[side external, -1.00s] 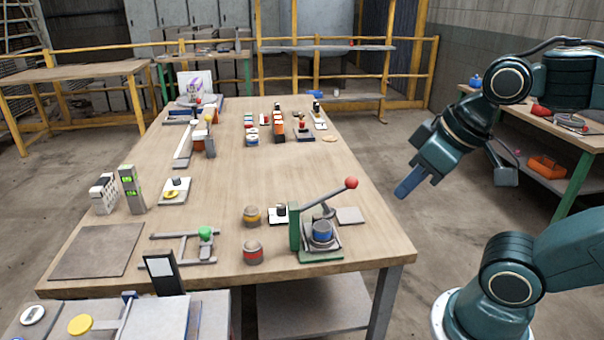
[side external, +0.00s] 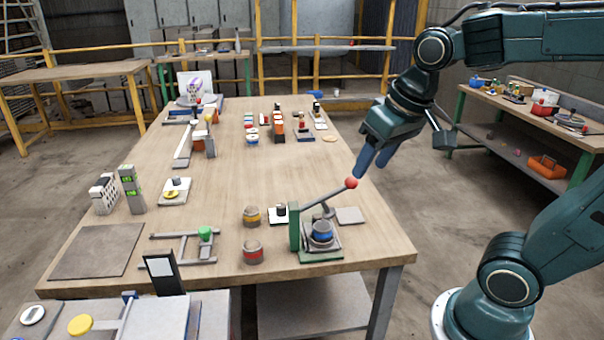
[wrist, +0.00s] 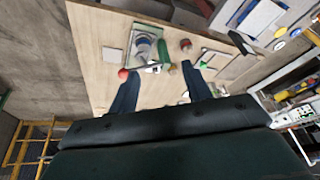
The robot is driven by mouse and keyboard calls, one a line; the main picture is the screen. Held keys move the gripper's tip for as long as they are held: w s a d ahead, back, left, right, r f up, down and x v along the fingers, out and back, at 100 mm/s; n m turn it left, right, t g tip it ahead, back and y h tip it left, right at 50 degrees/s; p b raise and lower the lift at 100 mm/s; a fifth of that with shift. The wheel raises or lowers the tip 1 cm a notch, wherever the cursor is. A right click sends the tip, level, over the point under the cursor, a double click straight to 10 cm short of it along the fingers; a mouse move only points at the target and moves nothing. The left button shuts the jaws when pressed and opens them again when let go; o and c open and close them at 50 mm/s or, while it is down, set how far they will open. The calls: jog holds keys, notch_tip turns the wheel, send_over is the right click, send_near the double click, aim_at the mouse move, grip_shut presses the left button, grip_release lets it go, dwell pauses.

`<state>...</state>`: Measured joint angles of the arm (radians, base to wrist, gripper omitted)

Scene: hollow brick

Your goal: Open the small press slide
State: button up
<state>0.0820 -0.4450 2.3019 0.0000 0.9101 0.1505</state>
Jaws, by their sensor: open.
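The small press (side external: 294,228) has a green upright post and a lever (side external: 325,196) ending in a red ball (side external: 351,183). A grey and blue cylinder (side external: 322,233) sits on its base under the lever. The press also shows in the wrist view (wrist: 163,52), with its red ball (wrist: 123,74) by the left finger's tip. My gripper (side external: 372,168) is open and empty, with its blue fingers pointing down just above and right of the ball in the side view. In the wrist view my gripper (wrist: 160,70) has its fingers apart; contact with the ball cannot be told.
A rail frame with a green knob (side external: 205,233) lies left of the press. Two banded cylinders (side external: 252,251) (side external: 252,216) stand between them. A small plate with a dark knob (side external: 280,212) and a flat grey plate (side external: 350,216) are close behind the press. The table's middle is clear.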

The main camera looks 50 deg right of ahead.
jog(key=w+d+f+m+g, duration=0.1)
jog(key=w+d+m, duration=0.15)
jog(key=w, duration=0.45)
jog(key=m+g, duration=0.3)
jog(key=m, duration=0.3)
send_over(317, 215)
notch_tip(317, 215, down, 15)
jog(key=shift+s+r, duration=0.1)
jog(key=shift+r, duration=0.05)
jog(key=shift+f, duration=6.9)
grip_shut()
